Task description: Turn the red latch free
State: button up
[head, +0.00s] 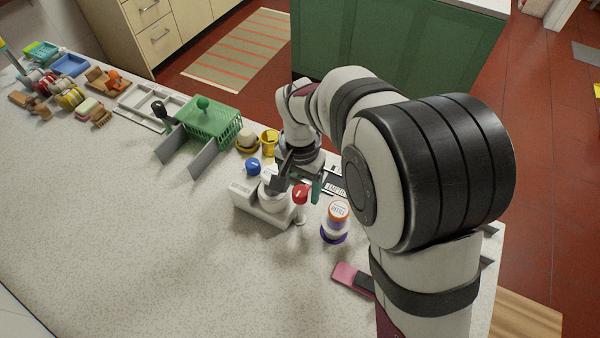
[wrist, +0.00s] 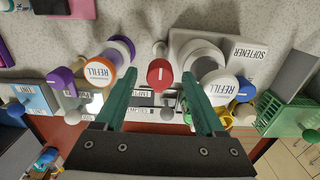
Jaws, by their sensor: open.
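The red latch (head: 300,193) is a small red cap with a white mark, on a pale post at the right end of a white base (head: 246,204). In the wrist view the red latch (wrist: 160,73) appears between my two green fingertips, with a gap on each side. My gripper (wrist: 158,84) is open and empty. In the head view my gripper (head: 297,184) is over the latch and white base, and its fingers partly hide them. I cannot tell whether the fingertips are level with the cap.
A white refill jar with orange lid and purple base (head: 337,215) stands close right of the latch. A white-capped refill container (wrist: 222,90) is beside one finger. A blue cap (head: 252,165), yellow cup (head: 269,142) and green basket (head: 210,122) stand behind. The front left counter is clear.

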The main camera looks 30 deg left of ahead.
aim_at(300, 191)
notch_tip(300, 191, up, 15)
jog(key=shift+r, duration=0.2)
jog(key=s+d+m, duration=0.2)
jog(key=d, duration=1)
jog(key=s+d+f+m+y, duration=0.1)
jog(key=s+d+f, duration=0.1)
jog(key=s+d, duration=0.4)
jog(key=s+d+f+m, duration=0.2)
jog(key=s+d+f, duration=0.1)
jog(key=s+d, duration=0.3)
jog(key=s, duration=0.2)
jog(key=shift+s+f+y, duration=0.3)
jog(key=shift+s+y, duration=0.05)
jog(key=shift+y, duration=0.05)
